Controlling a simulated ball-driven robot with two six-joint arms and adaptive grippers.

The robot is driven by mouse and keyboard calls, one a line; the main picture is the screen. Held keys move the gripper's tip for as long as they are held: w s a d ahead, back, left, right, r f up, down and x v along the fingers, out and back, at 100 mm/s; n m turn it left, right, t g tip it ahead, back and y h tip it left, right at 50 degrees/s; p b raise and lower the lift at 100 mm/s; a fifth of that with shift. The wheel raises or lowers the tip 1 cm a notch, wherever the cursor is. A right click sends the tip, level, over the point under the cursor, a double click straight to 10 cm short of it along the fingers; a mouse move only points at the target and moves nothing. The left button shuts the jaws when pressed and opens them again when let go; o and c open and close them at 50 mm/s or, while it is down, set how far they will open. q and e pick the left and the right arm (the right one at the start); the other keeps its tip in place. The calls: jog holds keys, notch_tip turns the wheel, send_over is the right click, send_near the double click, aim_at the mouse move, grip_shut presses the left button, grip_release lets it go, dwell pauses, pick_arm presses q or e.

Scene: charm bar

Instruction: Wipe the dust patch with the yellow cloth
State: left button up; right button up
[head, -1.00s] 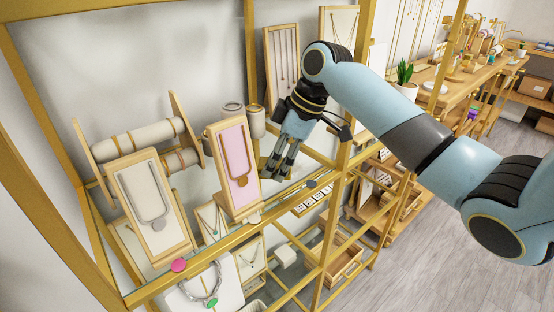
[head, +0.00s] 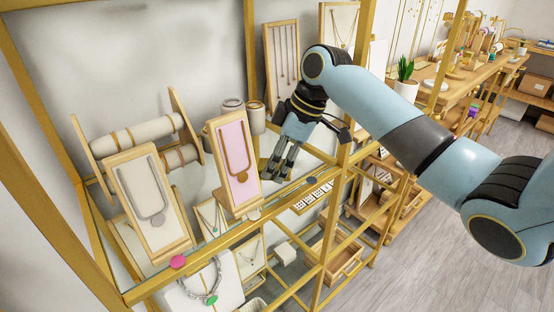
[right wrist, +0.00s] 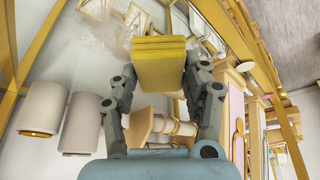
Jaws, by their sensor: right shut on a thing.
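The yellow cloth (right wrist: 160,62) is a thick folded pad, held between the two fingers of my right gripper in the right wrist view. In the head view my right gripper (head: 279,165) hangs fingers-down over the glass shelf, just right of the pink necklace stand; the cloth is hard to make out there. A pale, smudgy area (right wrist: 97,34) on the glass beyond the cloth may be the dust patch, but I cannot be sure. My left gripper is in neither view.
The pink necklace stand (head: 235,163) is close to the gripper. A white necklace stand (head: 147,200) and bracelet roll (head: 135,136) stand further left. Cylindrical holders (head: 255,119) are just behind. A gold shelf post (head: 337,215) rises on the right.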

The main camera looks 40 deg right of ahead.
jog(key=shift+f, duration=0.35)
